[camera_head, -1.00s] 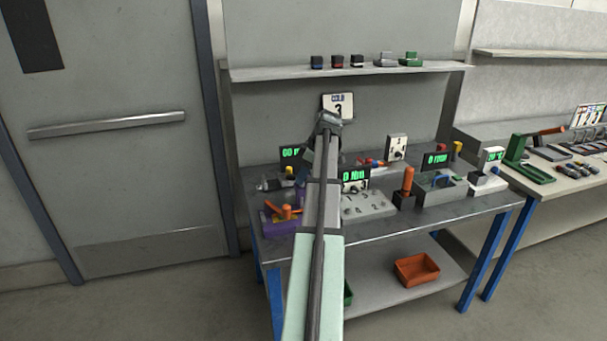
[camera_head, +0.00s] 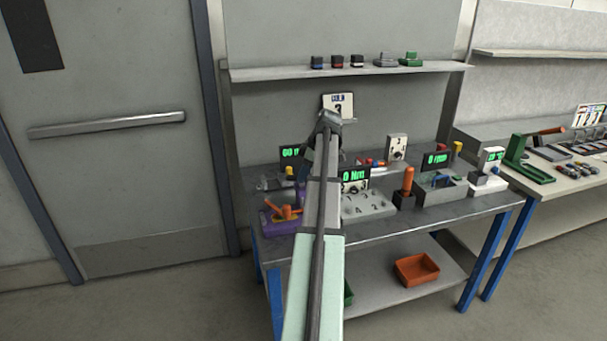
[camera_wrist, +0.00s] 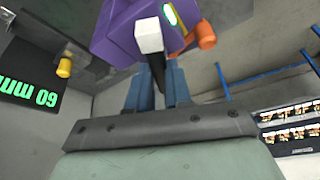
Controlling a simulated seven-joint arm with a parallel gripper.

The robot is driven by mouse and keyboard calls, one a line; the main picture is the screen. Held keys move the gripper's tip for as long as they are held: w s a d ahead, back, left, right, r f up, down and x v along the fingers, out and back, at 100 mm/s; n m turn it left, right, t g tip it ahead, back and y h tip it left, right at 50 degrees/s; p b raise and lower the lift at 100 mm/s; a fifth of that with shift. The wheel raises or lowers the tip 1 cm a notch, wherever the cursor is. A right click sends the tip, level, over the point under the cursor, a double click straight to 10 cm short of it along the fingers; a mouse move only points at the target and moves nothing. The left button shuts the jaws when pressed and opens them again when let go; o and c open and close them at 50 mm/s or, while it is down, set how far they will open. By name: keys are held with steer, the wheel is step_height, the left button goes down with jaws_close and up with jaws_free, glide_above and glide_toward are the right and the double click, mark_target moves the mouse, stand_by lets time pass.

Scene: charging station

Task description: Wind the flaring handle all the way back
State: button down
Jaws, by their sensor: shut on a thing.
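A purple device (camera_head: 279,222) with an orange handle (camera_head: 285,212) sits at the front left of the bench. In the wrist view, a purple body (camera_wrist: 140,30) with a green light and an orange knob (camera_wrist: 205,36) fills the top; I cannot tell whether it is the same device. A white block (camera_wrist: 149,36) and a dark bar (camera_wrist: 158,70) stand in front of it. My gripper (camera_wrist: 158,88) has its two blue-grey fingers shut on the dark bar, which seems to be the handle. In the head view my arm hides the jaws.
A display reading 60 mm (camera_wrist: 30,97) stands beside the gripper, next to a yellow knob (camera_wrist: 64,67). A 0 Nm display (camera_head: 354,172) and a grey numbered block (camera_head: 367,207) lie right of my arm. A shelf (camera_head: 430,67) runs above the bench.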

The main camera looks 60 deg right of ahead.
steer(key=n+g+y, duration=0.1)
steer(key=n, duration=0.3)
steer(key=shift+d, duration=0.1)
stand_by(0.3)
steer(key=c, duration=1)
jaws_free()
steer(key=shift+y, duration=0.3)
steer(key=shift+c, duration=0.2)
steer(key=shift+r, duration=0.1)
steer(key=v, duration=0.7)
steer(key=shift+r, duration=0.15)
